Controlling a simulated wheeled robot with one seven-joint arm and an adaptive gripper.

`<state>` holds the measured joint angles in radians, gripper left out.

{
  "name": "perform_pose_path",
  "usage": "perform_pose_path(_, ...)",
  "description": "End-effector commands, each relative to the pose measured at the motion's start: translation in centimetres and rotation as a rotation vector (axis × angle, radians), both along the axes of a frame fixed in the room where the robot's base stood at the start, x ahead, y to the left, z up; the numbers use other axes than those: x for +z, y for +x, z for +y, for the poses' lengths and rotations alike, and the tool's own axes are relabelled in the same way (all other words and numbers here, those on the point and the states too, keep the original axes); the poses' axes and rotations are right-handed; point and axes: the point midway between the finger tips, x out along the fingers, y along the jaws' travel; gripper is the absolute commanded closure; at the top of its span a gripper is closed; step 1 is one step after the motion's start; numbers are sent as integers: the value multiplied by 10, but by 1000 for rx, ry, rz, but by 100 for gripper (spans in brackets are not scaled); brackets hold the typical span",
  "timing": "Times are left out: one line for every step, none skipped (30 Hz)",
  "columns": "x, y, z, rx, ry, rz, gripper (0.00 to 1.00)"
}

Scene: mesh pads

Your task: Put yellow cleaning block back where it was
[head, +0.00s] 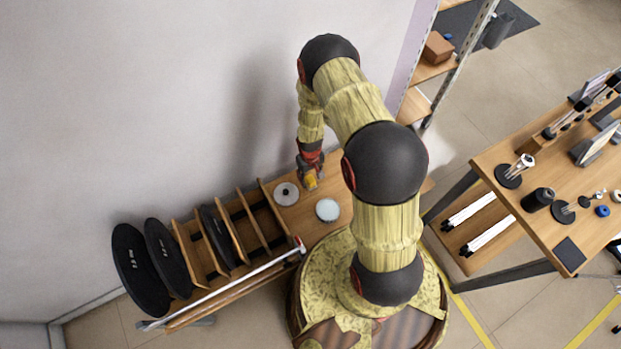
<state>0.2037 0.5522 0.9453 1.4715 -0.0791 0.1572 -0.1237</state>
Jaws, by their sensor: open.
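A small yellow block (311,183) shows at the tip of my arm, just above or on the wooden bench top. I take it to be the yellow cleaning block. My gripper (310,174) points down over it from the far side of the bench. Its jaws are open, and the fingers are too small to make out clearly. I cannot tell whether they touch the block. A grey disc (286,194) with a dark centre lies to the left of the block. A pale round pad (327,210) lies to its lower right.
A slotted wooden rack (236,228) holds several black discs (140,268) on the left. A metal rail (240,277) runs along its front. The wall stands close behind. A shelf unit (437,50) rises behind right, and a table (540,180) with many items stands right.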

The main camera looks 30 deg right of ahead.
Motion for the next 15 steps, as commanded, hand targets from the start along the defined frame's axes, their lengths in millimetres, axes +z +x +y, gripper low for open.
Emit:
perform_pose_path(16,1,0,0,-1,-2,55)
perform_pose_path(22,1,0,0,-1,-2,55)
perform_pose_path(31,0,0,1,-1,-2,55)
perform_pose_path(37,0,0,1,-1,-2,55)
perform_pose_path(43,1,0,1,-1,-2,55)
perform_pose_path(51,0,0,1,-1,-2,55)
perform_pose_path(56,0,1,1,-1,-2,55)
perform_pose_path(62,0,1,1,-1,-1,55)
perform_pose_path(68,0,1,1,-1,-1,55)
perform_pose_path(72,0,1,1,-1,-1,55)
perform_pose_path(76,-1,1,1,-1,-1,55)
perform_pose_path(80,-1,1,1,-1,0,55)
perform_pose_path(83,-1,1,1,-1,-1,55)
perform_pose_path(85,0,1,1,-1,-1,55)
perform_pose_path(88,-1,1,1,-1,0,55)
